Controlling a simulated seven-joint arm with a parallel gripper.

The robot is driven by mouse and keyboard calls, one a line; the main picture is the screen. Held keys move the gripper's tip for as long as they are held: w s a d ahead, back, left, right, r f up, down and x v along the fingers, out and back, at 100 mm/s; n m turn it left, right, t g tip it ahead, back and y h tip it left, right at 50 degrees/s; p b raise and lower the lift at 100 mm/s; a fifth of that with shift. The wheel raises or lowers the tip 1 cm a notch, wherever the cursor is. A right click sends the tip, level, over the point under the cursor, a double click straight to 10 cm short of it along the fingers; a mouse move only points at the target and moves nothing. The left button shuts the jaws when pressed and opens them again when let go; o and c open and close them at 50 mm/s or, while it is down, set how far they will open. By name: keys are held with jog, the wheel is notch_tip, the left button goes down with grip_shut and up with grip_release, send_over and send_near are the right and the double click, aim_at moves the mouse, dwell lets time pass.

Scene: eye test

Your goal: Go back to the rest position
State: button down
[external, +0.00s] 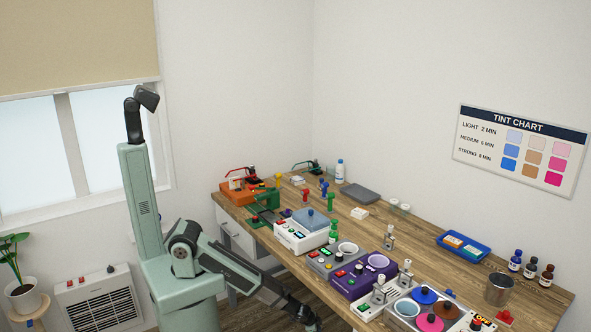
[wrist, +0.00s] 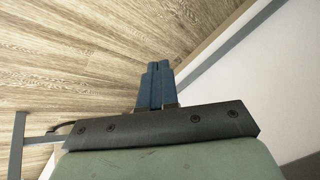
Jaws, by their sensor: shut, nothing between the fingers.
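My gripper (wrist: 155,84) shows in the wrist view as two blue fingers side by side, shut with nothing between them. Behind the fingers in that view is a wood-grained surface, with a pale panel to the right. In the external view my arm reaches low to the right, beside the front edge of the wooden bench (external: 420,222). Its far end is dark and lies near the bottom edge of the picture; the fingers cannot be made out there.
The bench holds a white machine (external: 301,232), a purple machine (external: 362,276), a blue tray (external: 463,246), a metal cup (external: 498,289) and several small bottles. A heater (external: 100,300) and a potted plant (external: 22,290) stand at left.

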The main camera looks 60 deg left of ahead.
jog(key=s+a+f+n+g+y, duration=0.1)
jog(key=s+a+n+g, duration=0.15)
jog(key=s+a, duration=0.5)
jog(key=s+a+f+n+g+y, duration=0.2)
jog(key=s+a+g, duration=0.15)
jog(key=a, duration=0.75)
jog(key=s+a+r+n+g+h, duration=0.1)
jog(key=s+a+g, duration=0.2)
jog(key=s, duration=0.6)
jog(key=s+a+r+n+g+h, duration=0.2)
jog(key=s+a+g, duration=0.1)
jog(key=s, duration=0.6)
jog(key=shift+r+g, duration=0.2)
jog(key=shift+g, duration=0.1)
jog(key=c, duration=1.8)
grip_release()
jog(key=shift+c, duration=0.2)
